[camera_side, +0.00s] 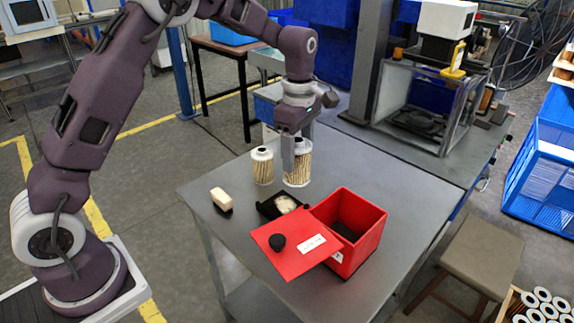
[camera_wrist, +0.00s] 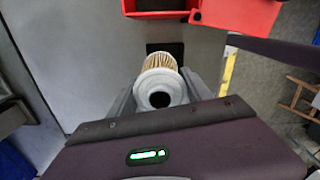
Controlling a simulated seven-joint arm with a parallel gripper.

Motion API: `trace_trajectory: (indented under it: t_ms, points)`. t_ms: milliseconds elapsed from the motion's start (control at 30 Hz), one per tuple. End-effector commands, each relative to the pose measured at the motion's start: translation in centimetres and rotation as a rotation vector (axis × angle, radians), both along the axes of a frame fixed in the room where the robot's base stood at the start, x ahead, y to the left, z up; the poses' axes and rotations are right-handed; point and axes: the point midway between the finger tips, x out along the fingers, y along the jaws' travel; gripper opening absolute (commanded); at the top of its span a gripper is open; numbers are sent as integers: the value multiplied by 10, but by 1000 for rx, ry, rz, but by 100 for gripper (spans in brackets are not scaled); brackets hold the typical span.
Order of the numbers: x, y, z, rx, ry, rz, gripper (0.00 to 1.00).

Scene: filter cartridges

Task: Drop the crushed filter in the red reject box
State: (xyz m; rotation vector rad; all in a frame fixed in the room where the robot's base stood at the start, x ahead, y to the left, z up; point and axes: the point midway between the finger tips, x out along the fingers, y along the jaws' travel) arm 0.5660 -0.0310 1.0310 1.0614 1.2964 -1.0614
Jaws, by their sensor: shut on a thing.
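My gripper (camera_side: 299,150) is shut on a pleated tan filter (camera_side: 298,177) with a pale end cap, held upright. In the wrist view the same filter (camera_wrist: 160,83) sits between the two fingers, its dark centre hole facing the camera. Whether its base touches the table is unclear. A second, narrower filter (camera_side: 262,168) stands upright just left of it in the side view. I cannot tell from these views which filter is crushed. The red reject box (camera_side: 364,246) stands open at the table's front right, its inside dark. Its red lid (camera_side: 285,254) with a black knob lies beside it.
A black dish (camera_side: 267,207) with something pale in it sits behind the lid. A small cream block on a dark base (camera_side: 221,198) is at the left. The grey table (camera_side: 400,190) is clear to the right. A stool (camera_side: 480,255) stands beyond the table's right edge.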

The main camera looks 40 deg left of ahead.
Motion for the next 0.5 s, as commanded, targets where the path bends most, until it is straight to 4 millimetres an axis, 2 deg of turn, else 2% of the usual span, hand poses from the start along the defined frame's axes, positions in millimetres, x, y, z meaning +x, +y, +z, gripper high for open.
trace_trajectory:
  t_ms: [33,200,300,400,500]
  points:
    - [4,-19,7,-1,-4,-9,15]
    - [6,-91,31,-1,-3,-10,15]
    - [1,-125,43,-1,-3,-7,15]
    - [-3,-145,50,-1,-2,-3,15]
    - [-6,-153,51,0,0,-2,15]
